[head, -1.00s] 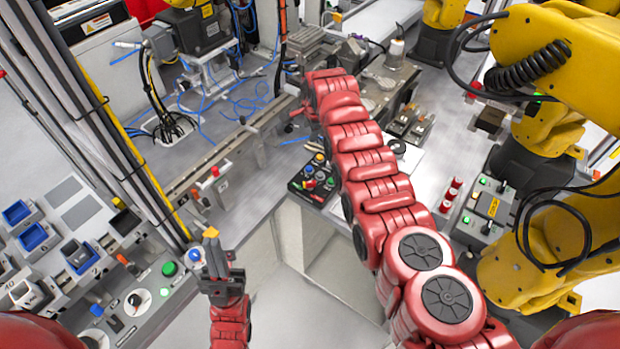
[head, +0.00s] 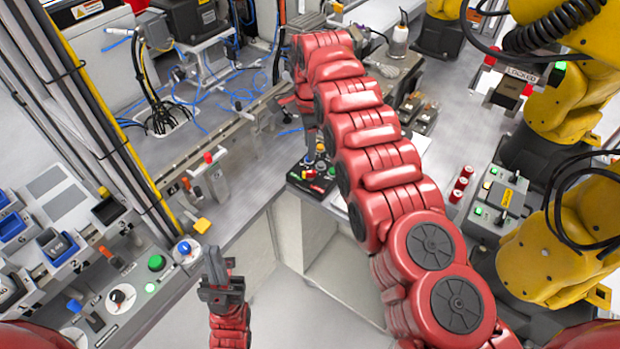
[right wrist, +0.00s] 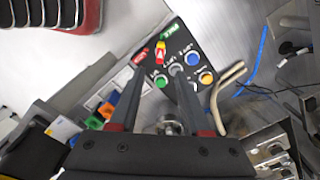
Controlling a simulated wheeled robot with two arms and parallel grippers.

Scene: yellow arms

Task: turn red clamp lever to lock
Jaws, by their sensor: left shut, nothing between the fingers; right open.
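A lever with a red knob (head: 208,157) stands upright on a grey block near the table edge, left of centre in the head view. I cannot tell for sure whether it is the red clamp lever. My left gripper (head: 217,265) is shut and empty, below and apart from that lever. My right arm reaches to the back of the table, and its gripper is mostly hidden in the head view. In the right wrist view my right gripper (right wrist: 159,76) is open above a dark button panel (right wrist: 182,75). A red and yellow switch (right wrist: 160,52) on the panel shows just beyond the fingertips.
A sign reading LOCKED (head: 521,76) with red parts beside it is at the upper right. A grey control box (head: 495,207) and yellow arms (head: 580,100) stand at the right. A yellow piece (head: 201,225) is at the left table edge. Blue cables (head: 235,92) lie at the back.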

